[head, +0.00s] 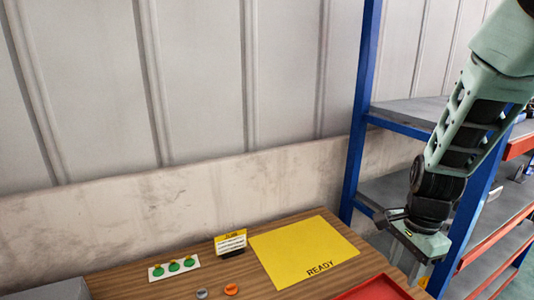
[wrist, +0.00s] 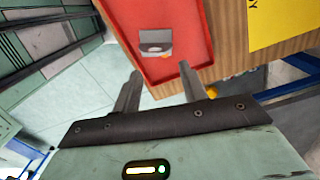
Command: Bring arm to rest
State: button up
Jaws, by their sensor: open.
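My gripper (head: 418,276) hangs at the lower right of the head view, pointing down beside the right end of the wooden table (head: 205,250). My arm comes down to it from the upper right. In the wrist view the two fingers of my gripper (wrist: 162,84) are spread apart with nothing between them. Beyond them lies the red tray (wrist: 190,25), which holds a grey part (wrist: 155,37) with a small orange piece at its edge.
A yellow mat (head: 300,250) marked READY, a small sign (head: 230,242), a white strip with green pieces (head: 174,267), a grey disc (head: 202,293) and an orange disc (head: 231,289) are on the table. A blue-framed shelf (head: 360,110) stands close to my arm.

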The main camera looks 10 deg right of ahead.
jog(key=s+a+r+n+b, duration=0.1)
jog(key=s+a+r+n, duration=0.1)
jog(key=s+a+n, duration=0.6)
jog(key=s+a+r+n+b, duration=0.1)
jog(key=s+a+r+n, duration=0.2)
jog(key=s+a+n, duration=0.6)
jog(key=a+n, duration=0.2)
jog(key=n, duration=0.5)
jog(key=shift+r, duration=0.35)
